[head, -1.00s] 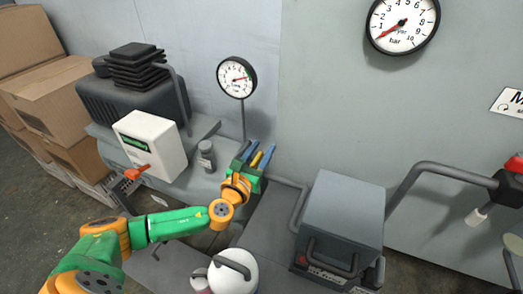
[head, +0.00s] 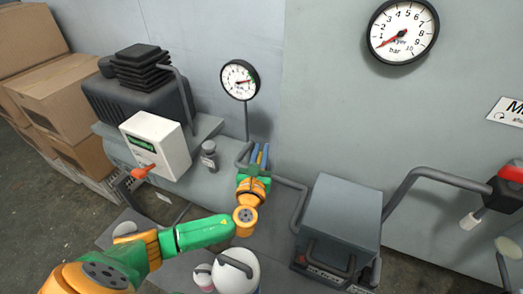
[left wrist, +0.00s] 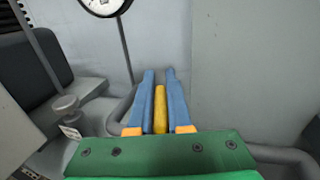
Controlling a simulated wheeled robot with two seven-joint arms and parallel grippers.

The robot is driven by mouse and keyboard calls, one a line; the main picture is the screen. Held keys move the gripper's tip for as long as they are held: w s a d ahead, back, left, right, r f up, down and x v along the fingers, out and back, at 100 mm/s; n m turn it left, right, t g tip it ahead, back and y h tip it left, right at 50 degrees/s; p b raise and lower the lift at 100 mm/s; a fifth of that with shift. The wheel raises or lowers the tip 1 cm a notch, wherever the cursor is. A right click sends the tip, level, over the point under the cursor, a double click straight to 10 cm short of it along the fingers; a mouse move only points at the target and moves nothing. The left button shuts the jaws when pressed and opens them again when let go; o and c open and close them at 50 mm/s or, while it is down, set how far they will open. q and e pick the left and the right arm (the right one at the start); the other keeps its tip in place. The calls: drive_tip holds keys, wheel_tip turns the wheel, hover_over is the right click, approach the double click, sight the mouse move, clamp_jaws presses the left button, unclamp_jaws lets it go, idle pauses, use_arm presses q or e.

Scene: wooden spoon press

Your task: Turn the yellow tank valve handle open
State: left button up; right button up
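The yellow valve handle (head: 259,159) is a narrow bar on the grey tank, in the middle of the head view. My left gripper (head: 261,148) has its two blue fingers on either side of the handle. In the left wrist view the handle (left wrist: 160,108) fills the narrow gap between the fingers (left wrist: 160,80), with no clear space beside it. The gripper looks shut on it. The handle's pivot and the valve body are hidden behind the gripper. My right gripper is not in view.
A tank gauge (head: 240,79) stands on a thin post behind the gripper. A white control box (head: 155,145) with an orange lever is to the left. A grey box (head: 340,222) and bent pipes are close on the right. A white canister (head: 236,270) stands in front.

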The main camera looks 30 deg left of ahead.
use_arm(q)
drive_tip(key=o, duration=0.4)
drive_tip(key=shift+r, duration=0.15)
drive_tip(key=s+r+p, duration=0.1)
drive_tip(key=r, duration=0.1)
drive_tip(key=s+d+r+p, duration=0.1)
drive_tip(key=r, duration=0.2)
drive_tip(key=s+d+r+p, duration=0.1)
drive_tip(key=s+r, duration=0.1)
drive_tip(key=r, duration=0.1)
drive_tip(key=shift+r+p, duration=0.25)
drive_tip(key=shift+p, duration=0.15)
drive_tip(key=s+d+r, duration=0.1)
drive_tip(key=s, duration=0.2)
drive_tip(key=s+d+r, duration=0.1)
drive_tip(key=s, duration=0.1)
drive_tip(key=s+d+r, duration=0.2)
drive_tip(key=s, duration=0.1)
drive_tip(key=shift+s+r+p, duration=0.1)
drive_tip(key=shift+s+p, duration=0.2)
drive_tip(key=shift+p, duration=0.05)
